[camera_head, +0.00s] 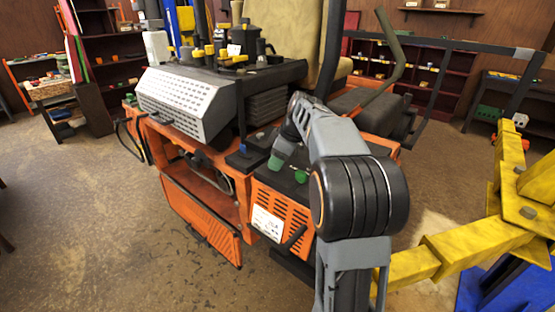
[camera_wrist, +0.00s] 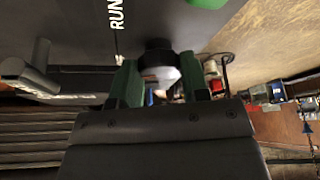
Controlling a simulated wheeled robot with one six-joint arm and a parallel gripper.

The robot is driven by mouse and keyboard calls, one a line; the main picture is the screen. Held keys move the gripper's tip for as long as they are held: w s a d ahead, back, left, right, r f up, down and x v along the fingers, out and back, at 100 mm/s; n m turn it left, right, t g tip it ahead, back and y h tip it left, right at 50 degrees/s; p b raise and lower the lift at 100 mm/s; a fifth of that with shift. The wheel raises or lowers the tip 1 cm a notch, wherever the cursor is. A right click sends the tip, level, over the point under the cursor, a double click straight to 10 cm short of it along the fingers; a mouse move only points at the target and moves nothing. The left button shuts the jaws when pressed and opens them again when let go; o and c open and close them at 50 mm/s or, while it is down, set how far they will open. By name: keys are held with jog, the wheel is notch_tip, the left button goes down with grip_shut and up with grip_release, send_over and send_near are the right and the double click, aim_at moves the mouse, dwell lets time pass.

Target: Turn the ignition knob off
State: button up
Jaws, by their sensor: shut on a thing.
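The ignition knob (camera_wrist: 157,47) shows in the wrist view as a short black and pale round part on a dark panel. A white RUN label is printed beside it. My gripper (camera_wrist: 160,78) has a green finger on each side of the knob and is shut on it. In the head view my gripper (camera_head: 278,158) reaches down to the dark top of the orange mower's (camera_head: 205,203) side console. The knob is hidden there behind my fingers and wrist. Which way the knob points cannot be told.
A green button (camera_head: 301,176) stands on the console close to my gripper, and a green part (camera_wrist: 207,3) shows at the wrist view's top edge. A grey lever (camera_wrist: 30,68) is at the left. A yellow lift arm (camera_head: 480,240) stands at the right. Open floor lies front left.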

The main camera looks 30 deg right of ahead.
dwell(0.3)
jog(key=o, duration=0.9)
jog(key=p+v, duration=0.1)
jog(key=v, duration=1.3)
jog(key=shift+f, duration=0.1)
jog(key=s+a+f+m+h, duration=0.1)
jog(key=s+a+f+m, duration=0.2)
jog(key=s+a+f, duration=0.2)
jog(key=s+a+f+m+h, duration=0.1)
jog(key=s+a+f+m, duration=0.2)
jog(key=s+a+f, duration=0.2)
jog(key=s+a+f+m+h, duration=0.1)
jog(key=s+a+f+m, duration=0.2)
jog(key=s+a+f, duration=0.2)
jog(key=shift+s+a+f+t, duration=0.1)
jog(key=shift+s+f+t, duration=0.1)
jog(key=shift+s+f, duration=0.7)
jog(key=shift+s+a+f+t, duration=0.15)
jog(key=shift+s+f, duration=0.4)
jog(key=shift+f, duration=0.55)
